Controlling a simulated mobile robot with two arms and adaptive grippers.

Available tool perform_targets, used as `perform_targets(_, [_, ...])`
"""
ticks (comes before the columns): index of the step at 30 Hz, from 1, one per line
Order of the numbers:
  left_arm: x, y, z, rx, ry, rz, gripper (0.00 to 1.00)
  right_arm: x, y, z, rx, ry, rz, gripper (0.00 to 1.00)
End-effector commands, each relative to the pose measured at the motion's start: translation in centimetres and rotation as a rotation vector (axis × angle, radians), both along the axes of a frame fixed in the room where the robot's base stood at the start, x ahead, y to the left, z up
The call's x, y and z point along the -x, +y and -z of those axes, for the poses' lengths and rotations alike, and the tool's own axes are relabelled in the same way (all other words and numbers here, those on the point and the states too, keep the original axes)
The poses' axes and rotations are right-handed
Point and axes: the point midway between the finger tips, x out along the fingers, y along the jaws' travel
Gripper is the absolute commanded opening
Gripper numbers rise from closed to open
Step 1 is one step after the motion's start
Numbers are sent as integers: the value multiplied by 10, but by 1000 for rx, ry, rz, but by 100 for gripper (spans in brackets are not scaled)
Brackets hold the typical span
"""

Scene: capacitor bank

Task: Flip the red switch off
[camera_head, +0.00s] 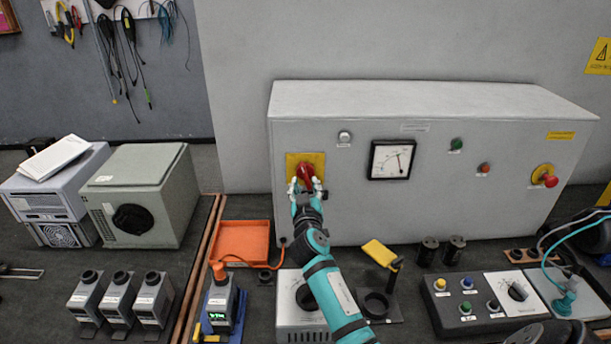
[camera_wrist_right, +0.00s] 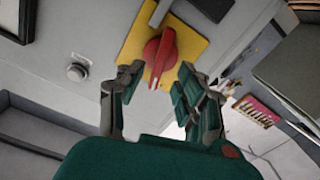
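The red switch (camera_head: 320,166) is a rotary handle on a yellow plate (camera_head: 292,160) at the left of the grey cabinet's (camera_head: 450,215) front. My right gripper (camera_head: 307,187) is just in front of and below the switch in the head view. In the right wrist view, the red switch (camera_wrist_right: 160,58) sits on its yellow plate (camera_wrist_right: 187,38), between and beyond the fingers of my right gripper (camera_wrist_right: 158,85). The fingers are spread apart, one on each side of the handle. I cannot tell whether either finger touches it. My left gripper is not in view.
A dial meter (camera_head: 391,159) and a red emergency button (camera_head: 550,181) are on the same panel. An orange tray (camera_head: 240,241), a grey box with a black knob (camera_head: 140,195) and a button box (camera_head: 480,300) stand on the dark bench below.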

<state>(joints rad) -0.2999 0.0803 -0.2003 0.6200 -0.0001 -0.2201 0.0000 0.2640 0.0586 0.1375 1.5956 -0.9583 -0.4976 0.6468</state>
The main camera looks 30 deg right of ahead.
Motion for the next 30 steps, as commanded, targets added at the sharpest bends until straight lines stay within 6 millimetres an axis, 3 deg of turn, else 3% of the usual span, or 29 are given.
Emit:
perform_targets(7, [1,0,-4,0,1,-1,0,-27,-17,0,2,1,1,36])
perform_targets(19, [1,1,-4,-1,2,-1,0,-32,-20,0,0,0,1,36])
perform_targets(27, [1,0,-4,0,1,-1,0,-32,-20,0,0,0,1,2])
perform_targets(30, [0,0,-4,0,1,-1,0,-32,-20,0,-1,1,0,0])
